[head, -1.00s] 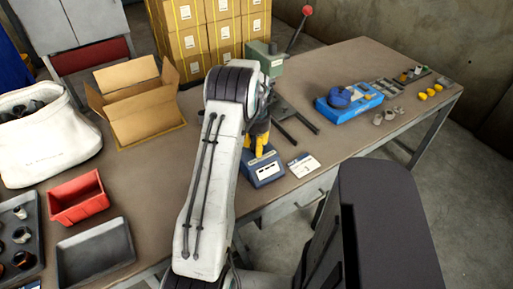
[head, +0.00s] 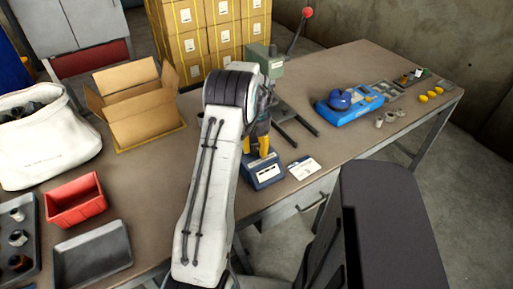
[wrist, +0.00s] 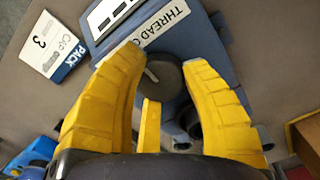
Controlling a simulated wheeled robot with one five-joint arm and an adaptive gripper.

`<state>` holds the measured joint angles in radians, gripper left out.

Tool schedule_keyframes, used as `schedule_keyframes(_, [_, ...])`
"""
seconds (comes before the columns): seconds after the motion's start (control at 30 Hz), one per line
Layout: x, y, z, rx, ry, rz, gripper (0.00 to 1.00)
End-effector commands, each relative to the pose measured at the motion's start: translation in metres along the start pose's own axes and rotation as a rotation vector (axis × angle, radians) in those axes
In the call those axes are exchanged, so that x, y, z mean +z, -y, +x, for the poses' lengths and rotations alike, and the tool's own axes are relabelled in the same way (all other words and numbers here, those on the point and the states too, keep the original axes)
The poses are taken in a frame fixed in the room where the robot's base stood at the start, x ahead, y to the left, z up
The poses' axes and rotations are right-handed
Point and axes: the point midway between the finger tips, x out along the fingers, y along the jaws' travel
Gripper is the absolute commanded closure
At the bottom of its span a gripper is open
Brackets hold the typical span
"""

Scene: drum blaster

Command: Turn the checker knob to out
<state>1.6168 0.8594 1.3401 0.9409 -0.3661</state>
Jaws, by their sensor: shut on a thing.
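The blue thread checker (head: 264,174) stands on the bench in front of the green press. In the wrist view its body (wrist: 193,42) carries a label reading "THREAD C", the rest hidden by a finger. Its round dark knob (wrist: 164,76) has a pale pointer mark at its left side. In the head view my gripper (head: 256,143) is over the checker and hides the knob. I cannot read any "out" mark.
A white card (head: 304,168) reading "cap pack 3" lies right of the checker. The green press (head: 262,58) with a red-knobbed lever stands behind. A blue device (head: 347,105) is further right. An open carton (head: 140,105), red bin (head: 76,201) and trays are left.

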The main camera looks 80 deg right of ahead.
Motion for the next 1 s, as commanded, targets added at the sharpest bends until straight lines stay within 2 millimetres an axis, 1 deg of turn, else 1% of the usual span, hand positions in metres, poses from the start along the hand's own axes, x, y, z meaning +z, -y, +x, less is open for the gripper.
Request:
schedule_keyframes(0.03, [0.0026, 0.0008, 0.0034, -0.004, 0.010, -0.003, 0.91])
schedule_keyframes(0.33, [0.0028, 0.0009, 0.0035, -0.004, 0.010, -0.003, 0.91])
schedule_keyframes(0.37, [0.0028, 0.0009, 0.0034, -0.004, 0.010, -0.003, 0.55])
schedule_keyframes(0.63, [0.0012, 0.0004, 0.0015, -0.002, 0.005, -0.002, 0.31])
schedule_keyframes(0.87, [0.0006, 0.0002, 0.0005, -0.001, 0.002, -0.001, 0.31])
schedule_keyframes(1.0, [0.0001, 0.0000, -0.0055, 0.000, 0.001, -0.001, 0.31])
